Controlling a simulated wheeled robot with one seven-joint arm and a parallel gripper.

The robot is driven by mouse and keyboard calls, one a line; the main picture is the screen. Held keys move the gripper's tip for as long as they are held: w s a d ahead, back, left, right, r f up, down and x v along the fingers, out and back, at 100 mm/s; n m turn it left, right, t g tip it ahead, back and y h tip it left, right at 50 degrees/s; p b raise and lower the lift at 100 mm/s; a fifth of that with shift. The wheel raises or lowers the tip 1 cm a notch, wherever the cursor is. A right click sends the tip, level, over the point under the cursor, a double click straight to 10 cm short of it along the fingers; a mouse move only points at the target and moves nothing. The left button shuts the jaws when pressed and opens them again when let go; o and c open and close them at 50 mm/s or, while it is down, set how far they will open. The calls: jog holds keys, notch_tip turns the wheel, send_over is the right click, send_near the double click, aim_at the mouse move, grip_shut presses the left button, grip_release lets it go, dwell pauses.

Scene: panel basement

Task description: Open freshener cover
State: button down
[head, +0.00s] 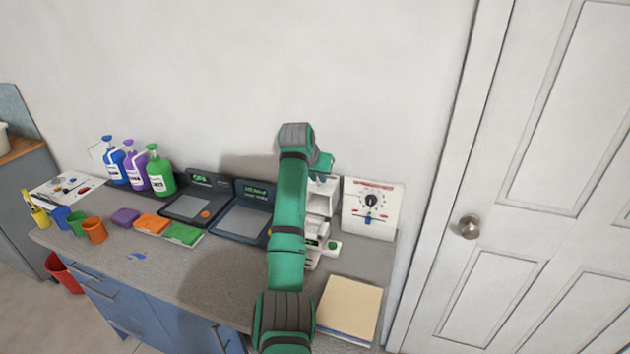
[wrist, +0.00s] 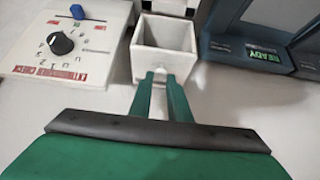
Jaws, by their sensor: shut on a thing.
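The freshener appears to be the white unit (head: 322,196) at the back of the counter, partly hidden behind my arm in the head view. In the wrist view, it shows as a white, open-topped box (wrist: 165,48) with a grey inside. My gripper (wrist: 161,76) has its two green fingers at the near lower edge of this box, with a narrow pale part between them. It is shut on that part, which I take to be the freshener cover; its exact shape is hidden.
A white dial panel (head: 371,208) stands right of the unit. A dark tray device (head: 243,222) stands left, with a READY screen in the wrist view (wrist: 262,53). A tan board (head: 350,308) lies on the counter. Bottles (head: 160,172), sponges and cups are farther left.

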jog(key=shift+w+d+r, duration=0.2)
jog(key=shift+w+d, duration=0.05)
jog(key=shift+w, duration=0.2)
jog(key=shift+w+d+r, duration=0.2)
jog(key=shift+w+d, duration=0.05)
jog(key=shift+w, duration=0.15)
jog(key=shift+r, duration=0.1)
jog(key=c, duration=1.7)
grip_release()
jog(key=shift+o, duration=0.2)
jog(key=shift+s+a+f, duration=0.1)
jog(key=shift+a+f, duration=0.05)
jog(key=shift+f, duration=0.1)
jog(key=v, duration=1.1)
jog(key=shift+f, duration=0.1)
jog(key=shift+c, duration=0.3)
